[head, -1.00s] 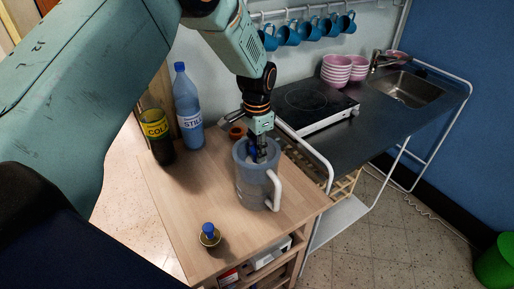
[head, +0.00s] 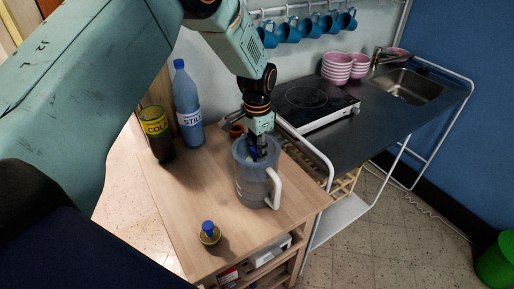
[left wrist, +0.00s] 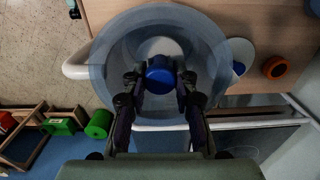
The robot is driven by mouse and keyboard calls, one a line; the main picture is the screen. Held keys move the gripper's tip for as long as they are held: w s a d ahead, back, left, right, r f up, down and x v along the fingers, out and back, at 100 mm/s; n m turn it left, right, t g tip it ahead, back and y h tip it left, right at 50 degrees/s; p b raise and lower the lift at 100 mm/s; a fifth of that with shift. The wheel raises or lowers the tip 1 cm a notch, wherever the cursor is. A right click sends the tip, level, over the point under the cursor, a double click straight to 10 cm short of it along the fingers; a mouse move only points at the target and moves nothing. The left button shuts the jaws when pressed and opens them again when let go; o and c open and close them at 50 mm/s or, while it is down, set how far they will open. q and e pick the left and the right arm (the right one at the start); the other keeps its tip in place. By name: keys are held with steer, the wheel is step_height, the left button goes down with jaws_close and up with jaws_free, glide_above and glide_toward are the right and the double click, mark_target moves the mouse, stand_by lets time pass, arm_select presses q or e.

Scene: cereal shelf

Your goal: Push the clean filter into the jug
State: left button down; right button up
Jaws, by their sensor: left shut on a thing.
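The translucent grey-blue jug (head: 250,187) stands upright on the wooden table, its white handle to the right. In the left wrist view I look down into the jug (left wrist: 110,65). My left gripper (head: 256,152) points down into the jug mouth. In the wrist view its fingers (left wrist: 160,82) are shut on the blue top of the filter (left wrist: 160,68), which is inside the jug. The filter's lower part is hidden, so I cannot tell how deep it sits. A small dark and yellowish piece with a blue top (head: 209,232) stands on the table's front part. My right gripper is out of view.
An orange-brown ring (head: 236,131) lies behind the jug. A hob (head: 318,103) and sink are to the right. The table's front left is mostly clear.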

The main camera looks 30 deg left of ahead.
arm_select(q)
steer(key=shift+s+f, duration=0.1)
steer(key=shift+f, duration=0.3)
steer(key=shift+f+b, duration=0.5)
steer(key=c, duration=1)
jaws_free()
step_height(320, 180, up, 12)
steer(key=shift+r, duration=0.1)
